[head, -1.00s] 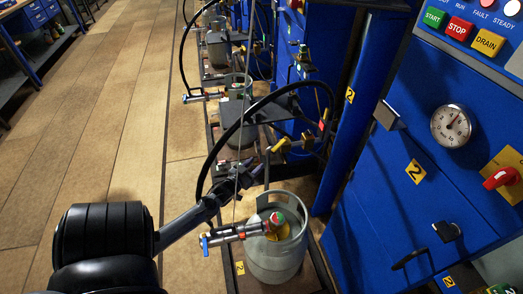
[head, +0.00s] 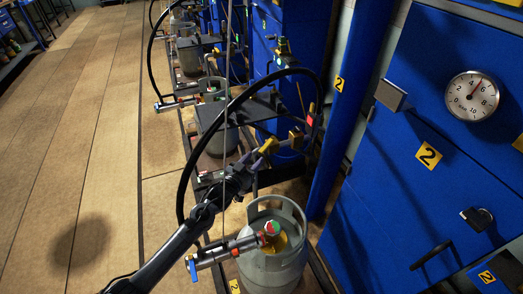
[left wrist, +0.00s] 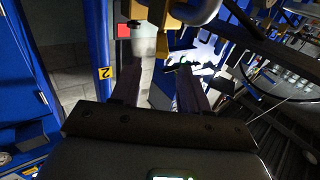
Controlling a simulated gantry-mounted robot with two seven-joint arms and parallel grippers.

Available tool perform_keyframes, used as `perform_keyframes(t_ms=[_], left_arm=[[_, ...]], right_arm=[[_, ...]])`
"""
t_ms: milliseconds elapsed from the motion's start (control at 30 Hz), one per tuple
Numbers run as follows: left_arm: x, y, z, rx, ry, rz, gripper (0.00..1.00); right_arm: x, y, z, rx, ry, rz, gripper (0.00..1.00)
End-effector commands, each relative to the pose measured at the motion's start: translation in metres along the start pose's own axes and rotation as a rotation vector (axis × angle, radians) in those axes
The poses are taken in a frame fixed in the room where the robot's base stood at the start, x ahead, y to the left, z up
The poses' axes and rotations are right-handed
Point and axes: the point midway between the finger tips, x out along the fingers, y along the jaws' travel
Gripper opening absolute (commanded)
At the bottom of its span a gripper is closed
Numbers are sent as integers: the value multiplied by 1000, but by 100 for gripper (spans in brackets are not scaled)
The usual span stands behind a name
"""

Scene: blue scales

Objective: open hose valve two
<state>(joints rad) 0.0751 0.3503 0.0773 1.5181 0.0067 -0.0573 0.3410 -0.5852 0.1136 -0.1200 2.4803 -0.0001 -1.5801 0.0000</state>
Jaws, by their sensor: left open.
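A valve with a yellow handle (head: 268,146) and a brass body (head: 296,138) sits by the blue cabinet, near the upper end of the arching black hose (head: 245,100). Brass-coloured parts (left wrist: 165,14) show at the top of the left wrist view, beyond my fingers. My left gripper (head: 254,161) is open, just below and left of the yellow handle. Its two dark fingers (left wrist: 158,88) stand apart with nothing visible between them. Whether they touch the handle I cannot tell. A second valve with a blue handle (head: 193,268) is at the grey cylinder. My right gripper is not in view.
The grey gas cylinder (head: 272,262) stands below my left arm. A blue post (head: 338,125) with a yellow "2" label and a blue panel (head: 400,200) with a pressure gauge (head: 472,96) are at right. More hoses and cylinders stand behind. The floor at left is clear.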

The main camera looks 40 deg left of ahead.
Motion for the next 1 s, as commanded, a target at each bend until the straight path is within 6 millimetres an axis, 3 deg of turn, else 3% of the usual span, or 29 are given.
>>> perform_keyframes(t_ms=[300, 500, 1000], left_arm=[[51, -1, 2, -1, 2, -2, 45], [72, -1, 2, -1, 1, -2, 45], [83, -1, 0, 0, 0, -1, 45]], right_arm=[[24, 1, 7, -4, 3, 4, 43], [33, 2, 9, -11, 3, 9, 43], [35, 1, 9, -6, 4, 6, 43]])
